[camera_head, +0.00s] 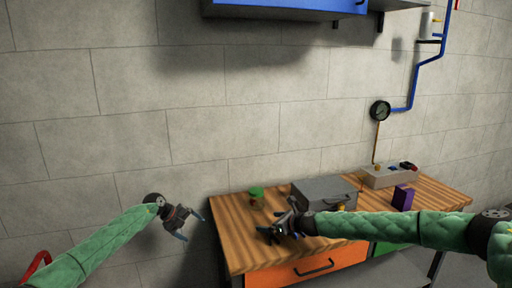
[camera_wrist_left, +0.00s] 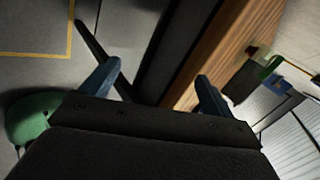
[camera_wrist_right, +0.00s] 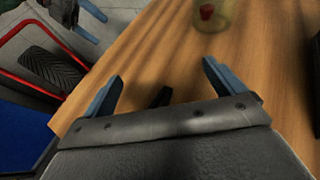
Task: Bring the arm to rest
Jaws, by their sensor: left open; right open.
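My left gripper (camera_head: 191,225) hangs in free air left of the workbench in the head view, its arm reaching in from the lower left. Its two blue fingers (camera_wrist_left: 157,86) are spread with nothing between them in the left wrist view. My right gripper (camera_head: 276,224) is over the left front part of the wooden bench top (camera_head: 228,222), its arm stretched across the bench from the right.
On the bench are a green-topped item (camera_head: 256,191), a grey case (camera_head: 322,190), a purple block (camera_head: 402,198) and a pale device box (camera_head: 389,177). A translucent container (camera_wrist_right: 226,14) holds something red. A blue cabinet (camera_head: 285,9) hangs above.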

